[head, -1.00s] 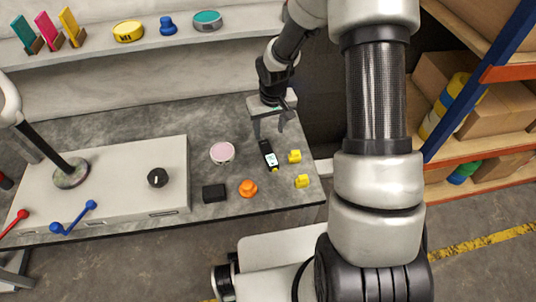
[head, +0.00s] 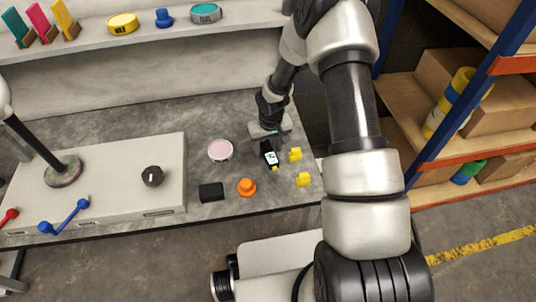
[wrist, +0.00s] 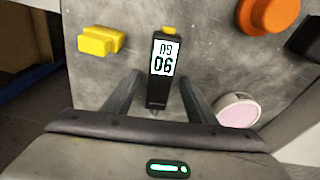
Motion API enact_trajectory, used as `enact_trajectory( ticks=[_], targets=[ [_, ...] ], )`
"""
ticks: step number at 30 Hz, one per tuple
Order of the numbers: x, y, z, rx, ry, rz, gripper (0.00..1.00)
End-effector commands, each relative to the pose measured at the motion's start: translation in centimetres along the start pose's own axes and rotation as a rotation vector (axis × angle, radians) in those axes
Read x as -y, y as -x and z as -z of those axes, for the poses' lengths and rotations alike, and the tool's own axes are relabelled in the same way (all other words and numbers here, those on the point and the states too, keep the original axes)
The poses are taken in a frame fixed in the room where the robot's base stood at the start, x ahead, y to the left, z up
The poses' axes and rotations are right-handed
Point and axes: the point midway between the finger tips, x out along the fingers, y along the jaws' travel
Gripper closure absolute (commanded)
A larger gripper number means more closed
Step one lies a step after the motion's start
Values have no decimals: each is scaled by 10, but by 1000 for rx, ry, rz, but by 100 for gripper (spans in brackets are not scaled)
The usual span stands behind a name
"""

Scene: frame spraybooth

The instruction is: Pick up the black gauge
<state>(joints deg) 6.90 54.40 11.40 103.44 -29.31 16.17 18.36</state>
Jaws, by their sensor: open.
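The black gauge (head: 269,154) lies on the grey bench top, with a lit white display and a yellow tip. It also shows in the wrist view (wrist: 162,68), where the display reads digits upside down or turned. My gripper (head: 268,136) is at the far end of the gauge in the head view. In the wrist view my gripper (wrist: 158,85) is open, with one finger on each side of the gauge's lower end. I cannot tell whether either finger touches it.
Two yellow pieces (head: 295,155) lie right of the gauge. An orange knob-like piece (head: 247,187), a black block (head: 211,192) and a pink-topped round tin (head: 220,151) lie to the left. A shelving rack (head: 440,130) with boxes stands at the right.

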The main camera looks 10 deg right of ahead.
Motion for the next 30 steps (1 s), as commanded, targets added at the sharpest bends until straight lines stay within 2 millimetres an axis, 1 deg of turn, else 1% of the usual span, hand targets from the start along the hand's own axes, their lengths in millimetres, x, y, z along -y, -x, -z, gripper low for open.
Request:
enact_trajectory(
  ticks=[1, 7, 14, 15, 17, 22, 24, 26, 30],
  targets=[
    [0, -4, 1, -2, 0, 0, 48],
    [0, -3, 1, -2, 0, -1, 48],
    [0, -3, 1, -1, 0, -1, 87],
    [0, -3, 1, -1, 0, -1, 94],
    [0, -2, 1, -2, 0, -1, 100],
    [0, -2, 1, -2, 0, -1, 100],
    [0, 3, 2, -3, 0, -1, 100],
    [0, 10, 3, -3, 0, -1, 100],
    [0, 38, 8, -6, -1, -1, 100]
  ],
)
